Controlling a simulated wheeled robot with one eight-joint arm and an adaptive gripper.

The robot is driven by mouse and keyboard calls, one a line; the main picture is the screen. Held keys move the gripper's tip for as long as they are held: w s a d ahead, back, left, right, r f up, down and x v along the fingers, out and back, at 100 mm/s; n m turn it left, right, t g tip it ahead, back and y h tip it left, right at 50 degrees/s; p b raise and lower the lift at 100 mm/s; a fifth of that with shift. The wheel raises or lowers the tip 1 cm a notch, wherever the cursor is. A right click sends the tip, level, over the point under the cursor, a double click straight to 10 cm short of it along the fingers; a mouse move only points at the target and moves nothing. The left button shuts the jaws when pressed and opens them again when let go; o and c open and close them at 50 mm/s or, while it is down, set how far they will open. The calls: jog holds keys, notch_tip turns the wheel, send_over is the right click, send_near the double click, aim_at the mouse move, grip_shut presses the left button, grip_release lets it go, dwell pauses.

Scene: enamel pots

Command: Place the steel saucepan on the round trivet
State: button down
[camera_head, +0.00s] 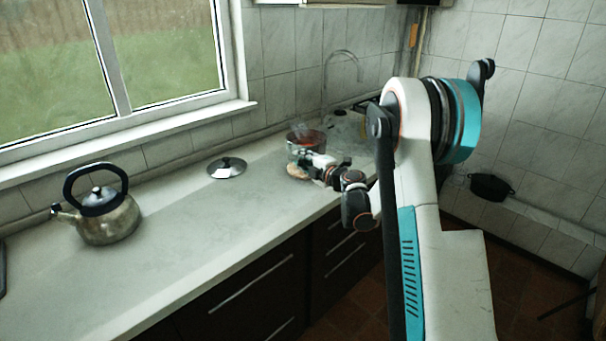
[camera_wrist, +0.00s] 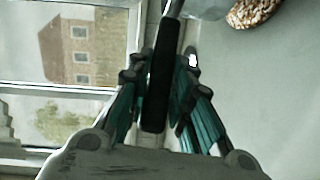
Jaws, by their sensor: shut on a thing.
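The steel saucepan (camera_head: 303,143) shows in the head view just behind my gripper (camera_head: 322,165), near the far part of the counter. In the wrist view, my gripper (camera_wrist: 158,82) is shut on the saucepan's dark handle (camera_wrist: 157,95), which lies between the fingers. Only a sliver of the steel pan body (camera_wrist: 205,8) shows at the top edge there. The round trivet (camera_head: 296,172), brown and cork-like, is on the counter by the gripper, partly hidden. It also shows in the wrist view (camera_wrist: 250,11), cut off at the top. I cannot tell the pan's height above the counter.
A kettle (camera_head: 108,217) stands on the left of the counter (camera_head: 205,235). A lid (camera_head: 227,167) lies near the wall. A tap (camera_head: 343,62) rises behind the pan. A black pot (camera_head: 490,187) sits at right. The counter between kettle and trivet is mostly clear.

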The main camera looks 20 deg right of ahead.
notch_tip(320, 180, down, 4)
jog(key=shift+f+b, duration=0.1)
jog(key=shift+b, duration=0.6)
jog(key=c, duration=1.4)
grip_release()
jog(key=shift+c, duration=0.2)
jog(key=shift+s, duration=0.1)
jog(key=p+v, duration=0.2)
jog(key=v, duration=1)
